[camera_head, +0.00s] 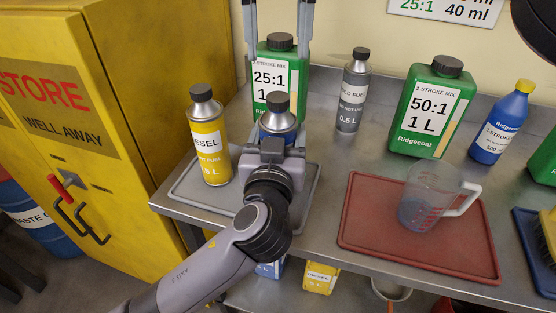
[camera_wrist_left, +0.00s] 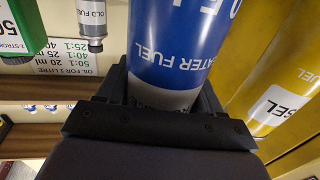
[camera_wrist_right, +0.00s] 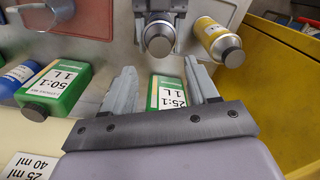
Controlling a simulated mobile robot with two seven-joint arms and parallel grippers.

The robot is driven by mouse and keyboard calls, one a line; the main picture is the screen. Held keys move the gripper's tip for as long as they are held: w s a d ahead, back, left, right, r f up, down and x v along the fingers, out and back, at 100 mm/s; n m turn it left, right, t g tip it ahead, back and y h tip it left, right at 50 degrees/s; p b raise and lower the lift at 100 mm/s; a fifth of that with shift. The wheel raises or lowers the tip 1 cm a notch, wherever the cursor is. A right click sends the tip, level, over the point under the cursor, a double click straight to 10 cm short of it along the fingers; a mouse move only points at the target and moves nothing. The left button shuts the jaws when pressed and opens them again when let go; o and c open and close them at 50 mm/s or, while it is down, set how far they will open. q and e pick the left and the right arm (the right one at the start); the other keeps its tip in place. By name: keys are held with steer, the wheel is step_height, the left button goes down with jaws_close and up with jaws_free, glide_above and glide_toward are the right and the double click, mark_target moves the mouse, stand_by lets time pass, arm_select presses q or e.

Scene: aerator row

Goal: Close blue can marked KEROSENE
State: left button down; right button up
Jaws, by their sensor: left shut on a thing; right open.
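The blue can (camera_head: 276,122) with a dark grey cap (camera_head: 278,102) on its top stands upright at the grey tray; how tightly the cap sits I cannot tell. My left gripper (camera_head: 278,140) is shut on its body. The left wrist view shows its blue label (camera_wrist_left: 178,50) between the fingers, with "FUEL" upside down; I cannot read KEROSENE. My right gripper (camera_head: 279,60) is open and empty, coming down from above behind the can. In the right wrist view its fingers (camera_wrist_right: 158,80) are spread, and the can's cap (camera_wrist_right: 158,40) lies beyond them, apart.
A yellow diesel can (camera_head: 208,140) stands close left on the grey tray (camera_head: 184,191). A green 25:1 bottle (camera_head: 268,72) is close behind. A grey can (camera_head: 352,92), a green 50:1 bottle (camera_head: 432,108) and a jug (camera_head: 425,190) on a red tray (camera_head: 365,222) are right.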

mark_target(278, 96)
step_height(278, 96, down, 7)
steer(key=shift+f, duration=0.2)
stand_by(0.3)
jaws_close()
